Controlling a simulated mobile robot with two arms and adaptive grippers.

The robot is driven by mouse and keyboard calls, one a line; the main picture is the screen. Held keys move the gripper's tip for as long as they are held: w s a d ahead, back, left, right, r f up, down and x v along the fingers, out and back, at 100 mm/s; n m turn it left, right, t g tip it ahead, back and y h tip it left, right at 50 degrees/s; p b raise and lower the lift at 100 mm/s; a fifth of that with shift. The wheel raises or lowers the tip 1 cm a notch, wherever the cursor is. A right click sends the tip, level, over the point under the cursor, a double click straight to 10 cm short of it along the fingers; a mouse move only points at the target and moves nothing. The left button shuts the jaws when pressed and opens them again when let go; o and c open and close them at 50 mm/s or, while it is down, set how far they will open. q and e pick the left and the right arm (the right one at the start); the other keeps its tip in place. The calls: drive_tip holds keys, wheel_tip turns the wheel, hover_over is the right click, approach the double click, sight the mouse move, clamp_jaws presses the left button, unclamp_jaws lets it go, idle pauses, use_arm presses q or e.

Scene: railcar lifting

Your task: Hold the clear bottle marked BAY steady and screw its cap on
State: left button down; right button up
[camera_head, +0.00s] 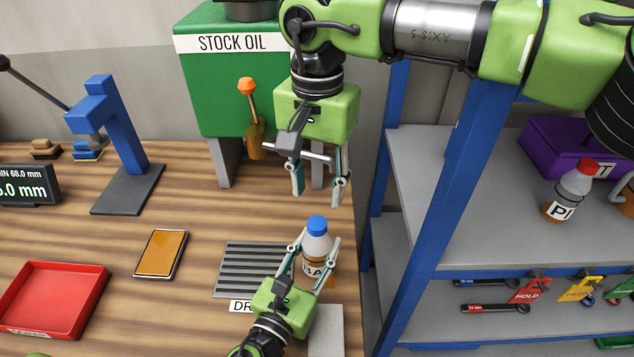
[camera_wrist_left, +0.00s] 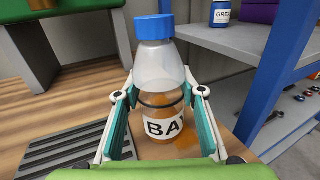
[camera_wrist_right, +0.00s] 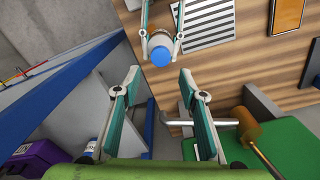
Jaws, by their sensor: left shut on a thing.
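The clear bottle marked BAY (camera_head: 318,248) stands upright on the bench beside the slatted grate, with amber liquid low inside. Its blue cap (camera_head: 317,224) sits on top of the neck; how tightly it is screwed I cannot tell. The bottle (camera_wrist_left: 158,75) and cap (camera_wrist_left: 154,27) show closely in the left wrist view. My left gripper (camera_head: 315,243) is shut around the bottle's body, one finger on each side. My right gripper (camera_head: 318,195) is open and empty, above and behind the cap. In the right wrist view the cap (camera_wrist_right: 161,55) lies just beyond its fingertips.
The slatted grate (camera_head: 250,271) lies left of the bottle. The green STOCK OIL tank (camera_head: 225,95) and an orange-knobbed lever (camera_head: 248,100) stand behind, near my right gripper. A blue-framed shelf (camera_head: 440,190) rises to the right. A red tray (camera_head: 52,298) is far left.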

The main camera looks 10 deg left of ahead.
sight(317, 222)
drive_tip(key=shift+f, duration=0.1)
drive_tip(key=shift+a+f, duration=0.1)
drive_tip(key=shift+f, duration=3.85)
